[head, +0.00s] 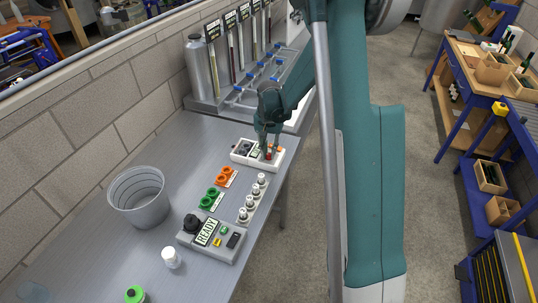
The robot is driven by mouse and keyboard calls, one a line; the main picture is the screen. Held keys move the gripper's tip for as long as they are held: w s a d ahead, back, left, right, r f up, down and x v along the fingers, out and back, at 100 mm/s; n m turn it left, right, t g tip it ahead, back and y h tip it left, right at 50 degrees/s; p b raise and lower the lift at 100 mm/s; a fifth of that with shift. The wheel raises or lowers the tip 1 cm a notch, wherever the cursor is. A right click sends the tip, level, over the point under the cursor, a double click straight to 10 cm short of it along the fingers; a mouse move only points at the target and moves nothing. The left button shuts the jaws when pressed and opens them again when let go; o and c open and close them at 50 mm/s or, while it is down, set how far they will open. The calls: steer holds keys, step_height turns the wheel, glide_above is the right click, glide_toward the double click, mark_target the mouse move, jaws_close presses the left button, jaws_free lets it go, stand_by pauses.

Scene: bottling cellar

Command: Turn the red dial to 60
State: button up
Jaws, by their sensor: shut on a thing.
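My gripper (269,146) points down over a small white panel (241,157) on the grey metal table. It is shut on the red dial (268,156) at the panel's right part. Only a little red shows between and below the fingers. The scale and the number that the dial points to are too small and too covered to read. A dark knob or display sits on the panel left of my gripper, and a small orange part shows to the right.
In front of the panel are orange rings (225,176), green rings (210,199), a row of several white-capped vials (251,201) and a box reading READY (206,232). A grey bucket (139,199) stands left. A tubing rack with a metal bottle (201,70) stands behind.

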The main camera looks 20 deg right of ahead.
mark_target(269, 154)
steer(key=shift+m+b, duration=0.6)
steer(key=shift+m, duration=1.3)
steer(key=o, duration=0.9)
steer(key=shift+r, duration=0.1)
steer(key=shift+r, duration=5.9)
